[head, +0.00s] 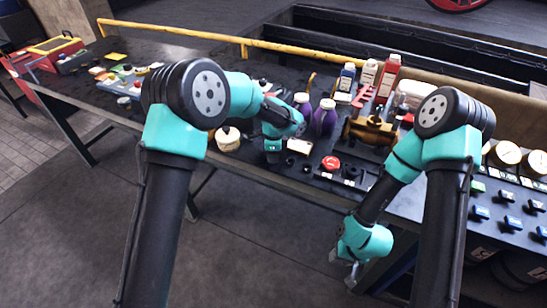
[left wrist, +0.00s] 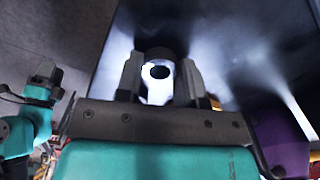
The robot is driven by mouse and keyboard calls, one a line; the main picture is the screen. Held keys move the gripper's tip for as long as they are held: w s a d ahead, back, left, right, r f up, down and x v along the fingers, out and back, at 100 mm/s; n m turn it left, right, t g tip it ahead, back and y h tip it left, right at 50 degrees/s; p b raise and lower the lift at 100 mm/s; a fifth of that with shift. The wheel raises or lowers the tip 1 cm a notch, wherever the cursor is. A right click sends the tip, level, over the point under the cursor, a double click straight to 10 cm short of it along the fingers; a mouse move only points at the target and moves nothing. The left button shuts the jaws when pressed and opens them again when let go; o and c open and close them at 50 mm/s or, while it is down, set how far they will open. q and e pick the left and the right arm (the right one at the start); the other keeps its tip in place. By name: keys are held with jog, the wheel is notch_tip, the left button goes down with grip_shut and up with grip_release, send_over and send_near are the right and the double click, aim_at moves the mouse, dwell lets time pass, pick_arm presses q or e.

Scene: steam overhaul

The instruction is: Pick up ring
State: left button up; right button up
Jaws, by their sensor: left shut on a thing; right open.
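My left gripper (head: 273,150) is low over the front part of the workbench, pointing down. In the left wrist view its two fingers (left wrist: 160,80) are closed on a small ring (left wrist: 158,71), which shows a dark round hole and a bright, glaring face. The glare hides the ring's edges, and I cannot tell whether it touches the bench. In the head view the ring is hidden behind the gripper. My right gripper (head: 352,277) is open and hangs in front of the bench, below its front edge, away from the ring.
A cream round pot (head: 228,140) stands left of my left gripper, and a purple bottle (head: 324,117) stands behind it to the right. A red button (head: 330,163) and a brass valve body (head: 372,130) lie further right. A yellow rail (head: 190,34) runs along the back.

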pick_arm(q)
jog(key=shift+c, duration=0.5)
jog(key=shift+r, duration=0.1)
jog(key=shift+r, duration=0.55)
notch_tip(320, 180, up, 2)
jog(key=shift+s+r, duration=0.15)
jog(key=shift+r, duration=0.05)
jog(key=s+r, duration=0.1)
jog(key=s, duration=1.4)
jog(key=shift+s+r, duration=0.15)
jog(key=shift+s, duration=0.2)
jog(key=shift+w, duration=0.1)
